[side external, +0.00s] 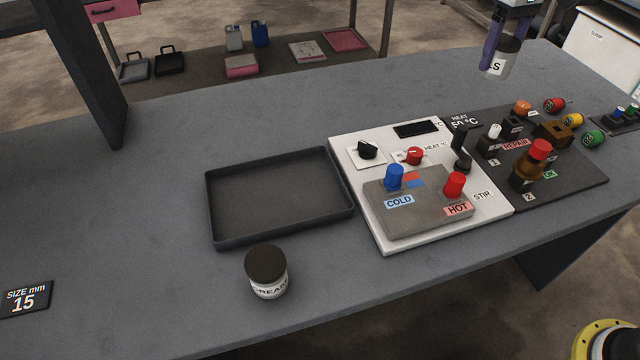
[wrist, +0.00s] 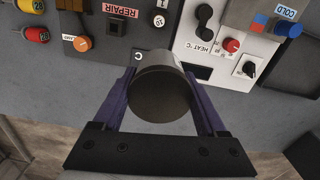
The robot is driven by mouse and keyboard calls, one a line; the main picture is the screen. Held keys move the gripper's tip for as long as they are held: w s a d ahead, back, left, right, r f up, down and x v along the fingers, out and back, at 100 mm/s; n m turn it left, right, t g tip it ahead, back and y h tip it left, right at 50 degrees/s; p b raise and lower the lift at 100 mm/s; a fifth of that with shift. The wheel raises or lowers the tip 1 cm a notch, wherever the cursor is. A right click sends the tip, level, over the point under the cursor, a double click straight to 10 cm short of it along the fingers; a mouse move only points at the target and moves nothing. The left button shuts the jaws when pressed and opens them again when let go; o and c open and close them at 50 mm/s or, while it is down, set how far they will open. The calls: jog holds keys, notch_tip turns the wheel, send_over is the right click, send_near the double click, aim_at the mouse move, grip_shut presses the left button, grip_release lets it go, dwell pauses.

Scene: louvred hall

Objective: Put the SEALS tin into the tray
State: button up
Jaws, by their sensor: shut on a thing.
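My gripper (side external: 502,48) is at the top right in the side view, with purple fingers shut on a grey tin. The tin (side external: 500,62) has a white label with an "S" showing; the rest of its word is turned away. It is held upright near the table's back edge, and seems to be above the surface. In the wrist view the dark lid of the tin (wrist: 160,92) fills the space between the two fingers (wrist: 161,100). The dark, shallow tray (side external: 280,198) lies empty on the table, well left of my gripper.
A GREASE tin (side external: 267,272) with a dark lid stands in front of the tray. A dark post (side external: 95,80) rises at back left.

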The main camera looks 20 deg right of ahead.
jog(key=s+a+n, duration=0.5)
jog(key=a, duration=0.6)
jog(key=s+a+n, duration=0.4)
jog(key=s+a, duration=0.1)
jog(key=a, duration=0.5)
jog(key=s+a+n, duration=0.5)
jog(key=s+a, duration=0.1)
jog(key=s, duration=0.4)
jog(key=s+a+n, duration=0.5)
jog(key=s, duration=0.4)
notch_tip(320, 180, down, 5)
jog(key=shift+f, duration=0.15)
